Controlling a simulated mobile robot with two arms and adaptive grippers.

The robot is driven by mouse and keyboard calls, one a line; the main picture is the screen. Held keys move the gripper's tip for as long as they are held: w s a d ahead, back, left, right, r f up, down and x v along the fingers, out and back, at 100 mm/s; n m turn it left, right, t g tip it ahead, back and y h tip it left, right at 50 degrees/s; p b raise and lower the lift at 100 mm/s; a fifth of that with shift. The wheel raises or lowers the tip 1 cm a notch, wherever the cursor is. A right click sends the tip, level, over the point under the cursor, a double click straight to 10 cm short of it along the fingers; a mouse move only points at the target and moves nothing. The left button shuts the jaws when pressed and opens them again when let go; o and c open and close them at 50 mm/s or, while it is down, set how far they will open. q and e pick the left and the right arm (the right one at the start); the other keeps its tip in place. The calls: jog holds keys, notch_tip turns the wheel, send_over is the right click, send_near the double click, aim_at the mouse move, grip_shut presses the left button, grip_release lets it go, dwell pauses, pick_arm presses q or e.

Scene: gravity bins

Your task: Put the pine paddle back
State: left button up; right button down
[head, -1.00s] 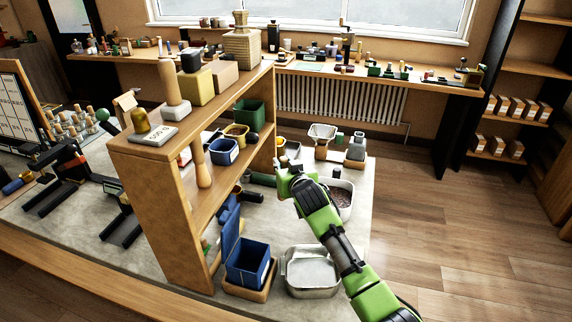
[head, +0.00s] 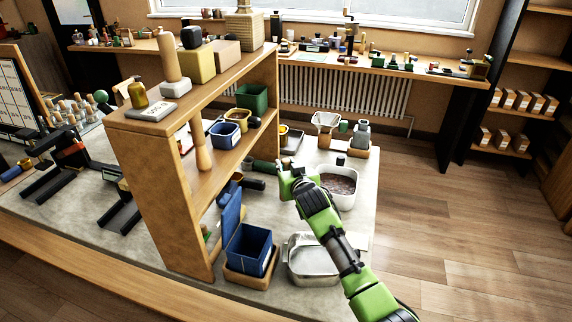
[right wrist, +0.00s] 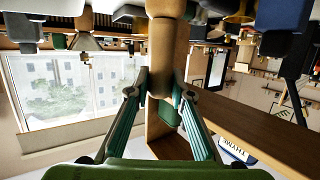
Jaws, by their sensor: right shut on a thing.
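My right gripper (head: 286,172) is over the bench beside the wooden shelf unit's open right side. In the right wrist view its green fingers (right wrist: 163,108) are closed on a tan wooden piece with a rounded, narrower end, which I take to be the pine paddle (right wrist: 165,55). Its far part runs out at the top of that view. My left gripper is not in view.
The shelf unit (head: 165,200) stands left of my right arm. A blue box (head: 248,252), a metal tray (head: 312,262) and a white bin with dark contents (head: 345,200) are close to the arm. A wooden pestle-like piece (head: 202,150) stands at the shelf. Floor at right is clear.

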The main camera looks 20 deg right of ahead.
jog(key=shift+f+b, duration=0.3)
jog(key=shift+f, duration=0.15)
dwell(0.5)
jog(key=c, duration=1.7)
grip_release()
jog(key=v, duration=1.2)
jog(key=shift+s, duration=0.1)
